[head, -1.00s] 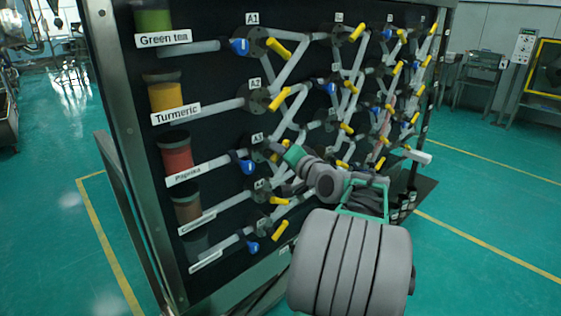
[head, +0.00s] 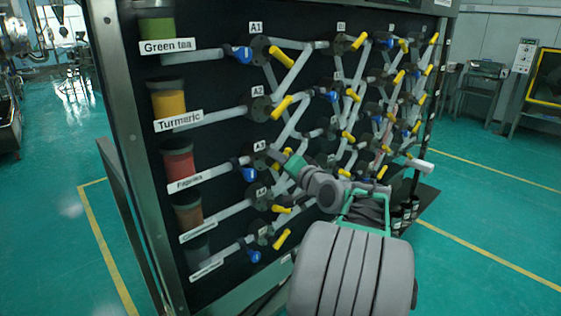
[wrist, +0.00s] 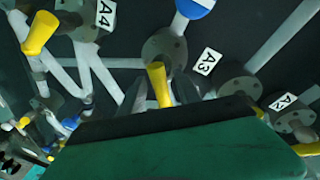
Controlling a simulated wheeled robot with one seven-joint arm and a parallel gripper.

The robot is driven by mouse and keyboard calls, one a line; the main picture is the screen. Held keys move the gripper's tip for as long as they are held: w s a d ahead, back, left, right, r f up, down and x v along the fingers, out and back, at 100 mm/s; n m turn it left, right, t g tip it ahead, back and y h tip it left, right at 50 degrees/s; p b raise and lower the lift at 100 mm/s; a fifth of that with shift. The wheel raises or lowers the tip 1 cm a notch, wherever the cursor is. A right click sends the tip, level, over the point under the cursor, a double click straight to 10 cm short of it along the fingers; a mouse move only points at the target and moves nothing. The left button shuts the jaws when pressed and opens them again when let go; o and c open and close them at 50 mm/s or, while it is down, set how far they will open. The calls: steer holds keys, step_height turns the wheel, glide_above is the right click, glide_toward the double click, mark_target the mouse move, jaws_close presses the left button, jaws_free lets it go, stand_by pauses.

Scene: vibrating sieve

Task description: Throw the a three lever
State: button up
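The A3 lever is on the dark panel. Its round grey hub (wrist: 164,47) is beside the A3 label (wrist: 208,62), and the label also shows in the head view (head: 259,146). Its yellow handle (wrist: 160,86) points toward my gripper, and its blue handle (wrist: 195,8) is on the opposite side of the hub. My gripper (head: 288,163) is at the yellow handle. In the wrist view its fingers (wrist: 160,95) are apart, one on each side of the handle, and appear open. Contact is hard to tell. The green gripper body hides the area below.
Neighbouring A2 hub (head: 259,108) and A4 hub (head: 257,196) have yellow handles close by. Grey pipes cross the panel between hubs. Ingredient canisters, such as Turmeric (head: 168,101), line its left side. Green floor (head: 480,215) is clear to the right.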

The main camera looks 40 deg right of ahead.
steer(key=shift+s+r, duration=0.1)
steer(key=shift+s, duration=0.35)
steer(key=s+a, duration=0.1)
steer(key=s, duration=0.5)
steer(key=shift+s+a+r+b, duration=0.25)
steer(key=shift+s+b, duration=0.15)
steer(key=shift+b, duration=0.05)
